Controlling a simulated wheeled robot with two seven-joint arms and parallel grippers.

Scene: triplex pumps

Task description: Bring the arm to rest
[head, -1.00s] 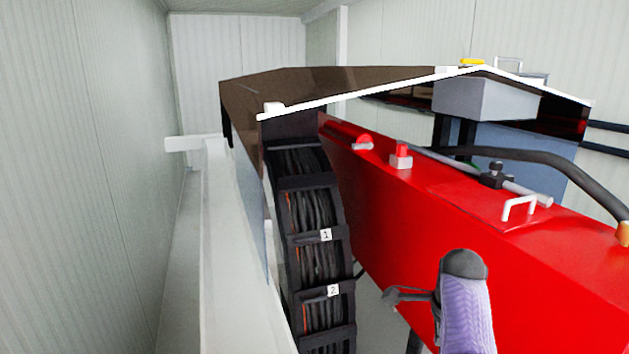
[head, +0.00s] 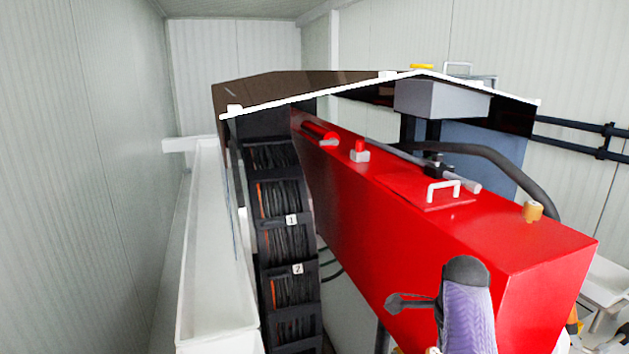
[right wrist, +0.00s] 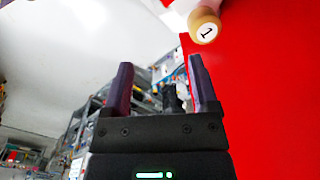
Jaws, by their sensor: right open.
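My right arm (head: 467,305), with a purple-grey link and a dark rounded joint, rises at the lower right of the head view in front of the red machine housing (head: 440,215). My right gripper (right wrist: 160,82) is open in the right wrist view, with two purple fingers apart and nothing held between them. The red housing fills the right side of that view, close by the right finger. In the head view I cannot make out the right gripper's fingers. My left gripper is in no view.
A white trough (head: 212,270) runs along the left. A tan cap (head: 533,211) and white handle (head: 444,188) stick up from the housing. Shelving (right wrist: 88,115) shows behind the gripper.

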